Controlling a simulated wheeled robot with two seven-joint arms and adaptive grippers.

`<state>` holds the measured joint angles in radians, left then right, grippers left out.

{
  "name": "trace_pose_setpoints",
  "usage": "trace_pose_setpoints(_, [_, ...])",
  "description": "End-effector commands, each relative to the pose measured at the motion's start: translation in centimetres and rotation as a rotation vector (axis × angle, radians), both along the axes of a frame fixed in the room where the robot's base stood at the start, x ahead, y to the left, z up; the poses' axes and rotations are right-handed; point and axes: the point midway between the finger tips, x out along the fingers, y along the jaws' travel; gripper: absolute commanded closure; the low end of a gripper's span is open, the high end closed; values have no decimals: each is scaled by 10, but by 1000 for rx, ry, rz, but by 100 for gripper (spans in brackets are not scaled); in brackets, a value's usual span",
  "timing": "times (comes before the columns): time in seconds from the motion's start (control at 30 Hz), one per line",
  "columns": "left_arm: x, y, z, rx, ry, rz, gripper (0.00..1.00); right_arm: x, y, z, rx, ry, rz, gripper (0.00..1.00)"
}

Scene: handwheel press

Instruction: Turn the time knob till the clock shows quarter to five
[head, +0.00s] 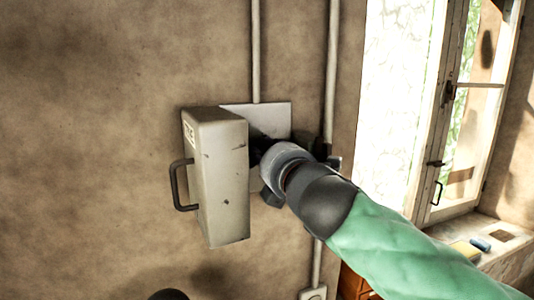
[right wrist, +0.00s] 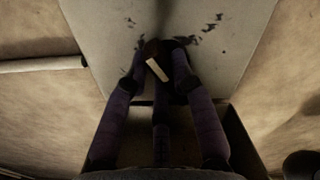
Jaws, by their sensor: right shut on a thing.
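The time knob (right wrist: 157,70) shows in the right wrist view as a small dark piece with a pale bar, tilted, on a grey plate (right wrist: 225,15). My right gripper (right wrist: 160,58) is shut on it, with purple-dark fingers on both sides. In the head view my right gripper (head: 262,152) is mostly hidden behind its own wrist and the grey box part, close to the pale wall plate (head: 265,115). No clock face or hands can be made out in either view.
A worn grey metal box part (head: 220,180) with a dark handle (head: 178,187) juts out left of my right gripper. Pipes (head: 333,70) run up the wall. A window (head: 455,110) and a sill with small items (head: 480,244) are at the right. The left wall is bare.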

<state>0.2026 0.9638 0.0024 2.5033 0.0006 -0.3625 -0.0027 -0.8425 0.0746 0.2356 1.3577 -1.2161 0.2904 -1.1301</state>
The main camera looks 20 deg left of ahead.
Motion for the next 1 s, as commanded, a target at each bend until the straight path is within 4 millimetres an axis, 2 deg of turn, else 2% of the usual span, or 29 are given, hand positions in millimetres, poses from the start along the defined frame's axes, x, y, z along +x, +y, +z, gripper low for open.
trace_pose_setpoints(0.27, [0, 0, 0, 0, 0, 0, 60, 0, 0, 0, -1, -1, 0, 100])
trace_pose_setpoints(0.3, [0, 0, 0, 0, 0, 0, 60, 0, 0, 0, -1, -1, 0, 69])
trace_pose_setpoints(0.37, [0, 0, 0, 0, 0, 0, 60, 0, 0, 0, -1, -1, 0, 52])
trace_pose_setpoints(0.77, [0, 0, 0, 0, 0, 0, 60, -2, -1, 0, -1, -1, 0, 51])
trace_pose_setpoints(1.0, [0, 0, 0, 0, 0, 0, 60, -23, -15, 1, 0, -3, 1, 51])
